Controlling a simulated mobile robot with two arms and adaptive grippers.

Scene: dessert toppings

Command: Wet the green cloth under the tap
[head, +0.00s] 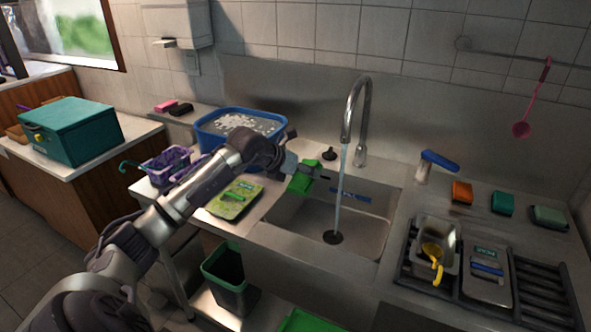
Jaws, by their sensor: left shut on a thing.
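The green cloth (300,183) hangs from my left gripper (296,170), which is shut on it. Gripper and cloth are over the left rim of the steel sink (300,217), to the left of the water stream. The tap (357,110) is running, and its stream (340,190) falls straight to the drain (333,237). The cloth and the stream are apart. My right gripper is not in view.
A blue basin (205,128) of sudsy water stands behind my left arm. A green board (235,200) lies left of the sink. A drying rack (540,290) with a metal container (438,232) is at right. A dark bin (229,283) stands below the counter.

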